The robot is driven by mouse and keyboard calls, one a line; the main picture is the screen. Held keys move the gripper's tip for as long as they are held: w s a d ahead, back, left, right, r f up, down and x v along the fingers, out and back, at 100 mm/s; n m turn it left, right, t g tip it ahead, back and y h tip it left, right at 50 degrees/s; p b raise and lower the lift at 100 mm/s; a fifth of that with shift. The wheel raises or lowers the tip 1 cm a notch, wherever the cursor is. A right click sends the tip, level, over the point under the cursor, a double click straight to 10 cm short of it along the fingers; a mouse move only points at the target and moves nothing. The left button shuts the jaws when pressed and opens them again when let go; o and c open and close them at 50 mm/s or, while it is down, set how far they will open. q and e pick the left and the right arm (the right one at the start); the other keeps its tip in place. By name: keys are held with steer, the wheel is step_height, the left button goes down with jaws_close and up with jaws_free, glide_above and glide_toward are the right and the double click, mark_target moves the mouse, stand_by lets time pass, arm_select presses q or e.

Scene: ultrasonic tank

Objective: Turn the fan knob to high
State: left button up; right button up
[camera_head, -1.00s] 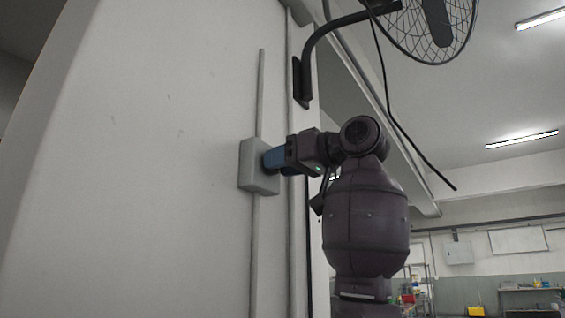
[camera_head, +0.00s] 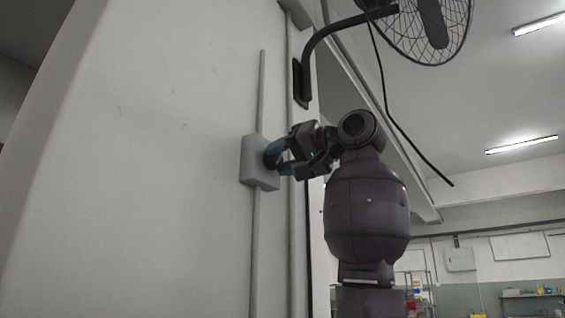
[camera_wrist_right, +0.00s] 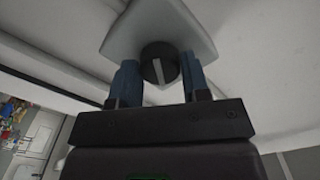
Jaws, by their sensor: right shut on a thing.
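The fan knob (camera_wrist_right: 159,63) is a round dark knob with a pale line across its face, on a grey switch box (camera_head: 252,163) fixed to the white wall. My right gripper (camera_head: 273,159) has its blue fingers at the front of the box, one on each side of the knob. In the right wrist view the gripper (camera_wrist_right: 159,75) is shut on the knob, and the box (camera_wrist_right: 172,22) shows behind it. The pale line lies nearly along the fingers, slightly tilted. The fan (camera_head: 430,25) hangs on a curved black bracket at the top right. My left gripper is out of view.
A thin conduit (camera_head: 257,245) runs up the wall through the box. A vertical pipe (camera_head: 296,230) stands close to its right. A dark cable (camera_head: 395,115) hangs from the fan. Shelves (camera_head: 530,297) are far off at the lower right.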

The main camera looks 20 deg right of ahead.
steer(key=m, duration=0.3)
steer(key=shift+m+b, duration=0.35)
steer(key=shift+m, duration=0.05)
steer(key=m, duration=0.6)
steer(key=shift+m+b, duration=0.3)
steer(key=shift+b, duration=0.05)
steer(key=shift+m, duration=0.3)
steer(key=o, duration=0.7)
steer(key=shift+o, duration=1.1)
